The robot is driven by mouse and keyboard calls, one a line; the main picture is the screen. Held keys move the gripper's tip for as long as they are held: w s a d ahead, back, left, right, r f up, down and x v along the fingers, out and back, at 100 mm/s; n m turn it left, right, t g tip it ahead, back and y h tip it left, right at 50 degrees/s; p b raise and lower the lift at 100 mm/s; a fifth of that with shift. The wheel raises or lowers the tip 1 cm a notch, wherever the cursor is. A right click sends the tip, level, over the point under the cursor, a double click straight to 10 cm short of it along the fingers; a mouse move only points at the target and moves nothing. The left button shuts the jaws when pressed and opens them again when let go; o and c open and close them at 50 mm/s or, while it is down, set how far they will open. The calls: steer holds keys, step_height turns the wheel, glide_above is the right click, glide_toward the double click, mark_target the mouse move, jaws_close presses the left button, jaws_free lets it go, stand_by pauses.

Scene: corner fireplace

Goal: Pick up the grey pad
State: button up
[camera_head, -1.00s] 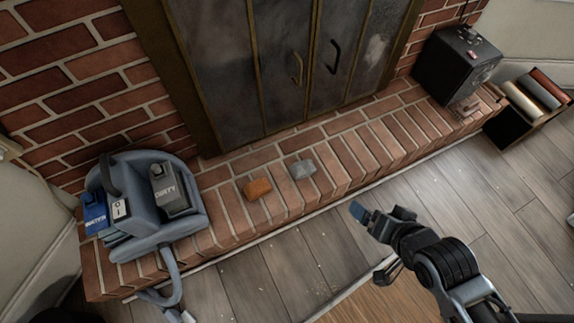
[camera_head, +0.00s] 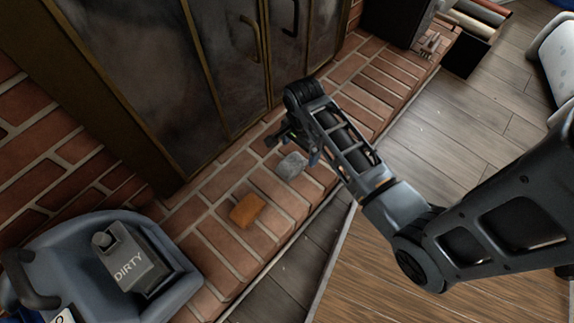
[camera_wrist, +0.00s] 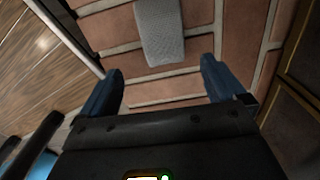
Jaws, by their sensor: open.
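The grey pad (camera_head: 291,165) lies on the brick hearth, partly beside my gripper in the head view. In the wrist view the grey pad (camera_wrist: 159,32) lies flat on the bricks, ahead of the two blue fingers and roughly in line with the gap between them. My gripper (camera_wrist: 160,88) is open with nothing between its fingers. In the head view my gripper (camera_head: 300,150) is just above the hearth, close to the pad, and its fingertips are partly hidden by the wrist.
An orange pad (camera_head: 247,210) lies on the hearth (camera_head: 225,243) to the left of the grey one. A blue-grey machine with a tank marked DIRTY (camera_head: 135,262) stands at lower left. Glass fireplace doors (camera_head: 150,75) rise behind. A black box (camera_head: 395,20) stands at far right.

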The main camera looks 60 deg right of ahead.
mark_target(297, 159)
steer(key=f+b, duration=0.1)
steer(key=f, duration=0.1)
steer(key=f+b, duration=0.1)
steer(key=f, duration=0.1)
steer(key=f+b, duration=0.1)
steer(key=f, duration=0.1)
steer(key=shift+w+a+f+b, duration=0.1)
steer(key=shift+w+a+b, duration=0.05)
steer(key=shift+w+b, duration=0.2)
steer(key=shift+c, duration=0.3)
steer(key=c, duration=1.1)
